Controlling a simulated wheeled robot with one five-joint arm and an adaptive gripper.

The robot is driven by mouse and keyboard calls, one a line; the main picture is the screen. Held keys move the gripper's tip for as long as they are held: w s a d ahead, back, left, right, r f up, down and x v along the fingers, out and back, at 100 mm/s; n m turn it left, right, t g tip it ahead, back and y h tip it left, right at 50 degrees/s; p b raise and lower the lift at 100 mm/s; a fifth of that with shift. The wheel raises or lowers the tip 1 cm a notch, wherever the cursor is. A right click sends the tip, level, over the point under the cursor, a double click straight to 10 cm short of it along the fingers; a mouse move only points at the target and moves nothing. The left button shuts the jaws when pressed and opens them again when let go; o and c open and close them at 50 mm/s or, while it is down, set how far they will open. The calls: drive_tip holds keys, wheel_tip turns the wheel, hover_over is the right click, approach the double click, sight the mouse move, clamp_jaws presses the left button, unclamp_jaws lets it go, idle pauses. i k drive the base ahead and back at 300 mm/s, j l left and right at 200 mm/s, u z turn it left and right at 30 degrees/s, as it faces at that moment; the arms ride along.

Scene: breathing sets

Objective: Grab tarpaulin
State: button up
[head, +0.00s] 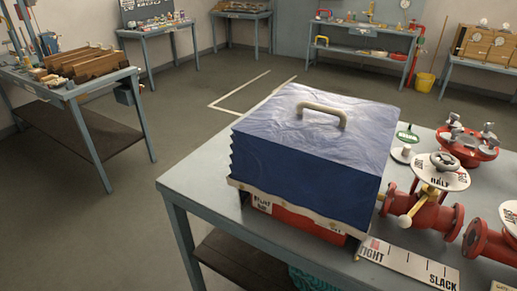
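A blue tarpaulin (290,165) is draped like a box cover over a red object (302,222) on the near grey table. Its top is paler and wrinkled, and its lower edge is ragged with small pale studs. A beige handle (321,114) stands up from the middle of its top. Most of the red object is hidden; a strip with a partly readable label shows below the cover. My gripper is not in view.
The near table (190,180) also bears red valves (430,205) right of the tarpaulin and a white strip marked TIGHT and SLACK (408,264). Other workbenches (75,90) stand along the walls, with a yellow bucket (425,82) at the back. Open floor (180,110) lies between.

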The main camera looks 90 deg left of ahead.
sight(322, 156)
drive_tip(key=u, duration=2.7)
drive_tip(key=i+j+u, duration=0.25)
drive_tip(key=j+u, duration=0.15)
drive_tip(key=i+j+u, duration=0.35)
drive_tip(key=j, duration=0.2)
drive_tip(key=i+j+u, duration=0.55)
drive_tip(key=i+u, duration=0.25)
